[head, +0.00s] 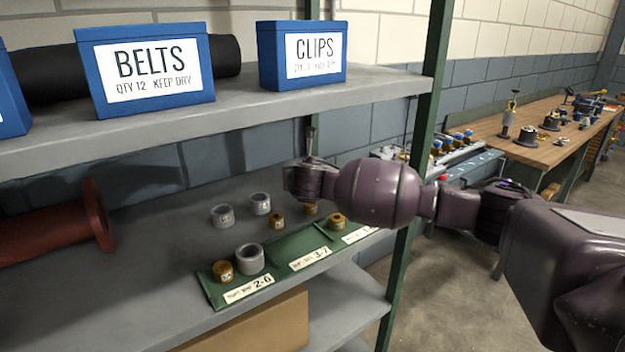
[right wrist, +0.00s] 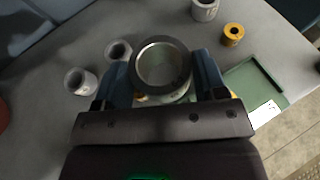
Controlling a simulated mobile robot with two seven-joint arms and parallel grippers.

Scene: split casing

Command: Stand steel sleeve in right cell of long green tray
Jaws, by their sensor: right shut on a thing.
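My right gripper (head: 303,182) is above the back of the shelf, behind the green tray. In the right wrist view it (right wrist: 163,80) is shut on a grey steel sleeve (right wrist: 162,62), whose round open end faces the camera. The gripper hides this sleeve in the head view. The long green tray (head: 290,249) lies along the shelf's front edge; part of it shows in the right wrist view (right wrist: 252,84). Its left cell holds a brass piece (head: 222,271) and a grey sleeve (head: 249,258). Its middle cell looks empty. A brass piece (head: 337,221) appears to stand in its right cell. My left gripper is not in view.
Two grey sleeves (head: 222,215) (head: 260,203) and two brass pieces (head: 277,220) (head: 310,208) stand behind the tray. A green post (head: 415,150) is right of the tray. The upper shelf (head: 230,97) with blue bins is overhead. A red flanged pipe (head: 60,228) lies left.

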